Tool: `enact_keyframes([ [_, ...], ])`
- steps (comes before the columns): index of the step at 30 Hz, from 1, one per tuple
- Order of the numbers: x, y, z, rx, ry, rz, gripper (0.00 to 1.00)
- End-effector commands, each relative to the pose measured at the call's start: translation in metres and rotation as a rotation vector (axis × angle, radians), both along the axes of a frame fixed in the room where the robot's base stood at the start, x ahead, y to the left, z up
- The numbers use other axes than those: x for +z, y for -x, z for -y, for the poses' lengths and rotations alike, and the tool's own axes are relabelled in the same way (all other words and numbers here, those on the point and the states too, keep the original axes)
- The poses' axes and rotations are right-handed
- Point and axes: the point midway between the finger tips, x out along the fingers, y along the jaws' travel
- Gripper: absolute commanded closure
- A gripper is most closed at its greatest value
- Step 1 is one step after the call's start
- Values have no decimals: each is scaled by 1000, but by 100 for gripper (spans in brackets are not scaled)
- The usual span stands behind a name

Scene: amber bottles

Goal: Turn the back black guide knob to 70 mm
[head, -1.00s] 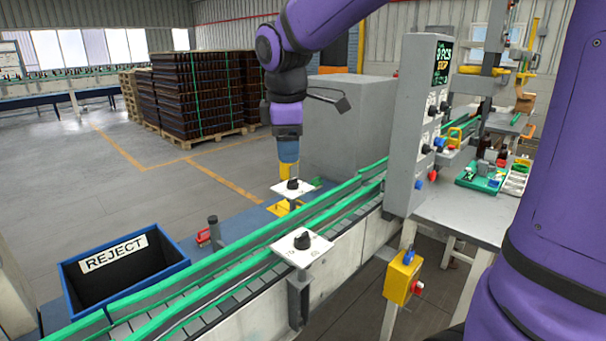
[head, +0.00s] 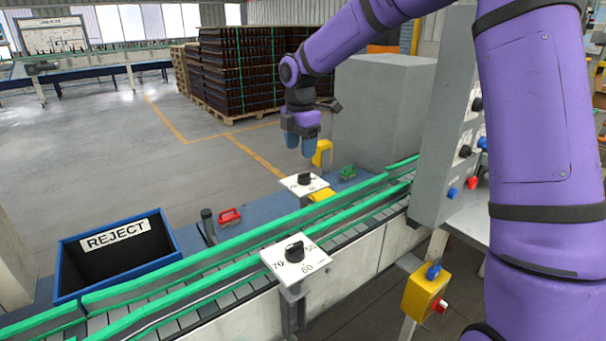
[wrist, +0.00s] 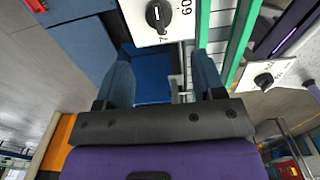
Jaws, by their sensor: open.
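The back black guide knob (head: 304,179) sits on a white square plate beyond the conveyor. In the wrist view this black knob (wrist: 158,15) is at the top edge, with a "60" to its right and a partly cut-off "7" below. Its exact setting is hard to read. My gripper (head: 301,146) is open and empty, pointing down just above and behind the knob in the head view. In the wrist view its two blue fingers (wrist: 162,58) are spread apart, with the knob ahead of them and not between them. The front black knob (head: 294,250) stands on the near side.
The green-railed conveyor (head: 150,282) runs between the two knob plates. A blue REJECT bin (head: 75,262) is at left, and red (head: 229,216) and green (head: 347,172) clamps lie beyond the belt. A grey box (head: 385,110) and grey control panel (head: 445,150) stand at right.

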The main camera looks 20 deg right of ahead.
Motion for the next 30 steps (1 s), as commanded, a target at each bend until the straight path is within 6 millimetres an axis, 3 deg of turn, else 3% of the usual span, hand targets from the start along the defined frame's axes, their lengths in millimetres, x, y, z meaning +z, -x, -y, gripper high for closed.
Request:
enact_keyframes([
  [9, -57, 1, 0, 1, 1, -4, 37],
  [15, -79, 0, 0, -1, 0, -1, 37],
  [27, -86, 0, 0, -1, 1, -1, 37],
  [28, -86, 0, 0, -1, 1, -1, 40],
  [30, -86, 0, 0, -1, 1, -1, 56],
])
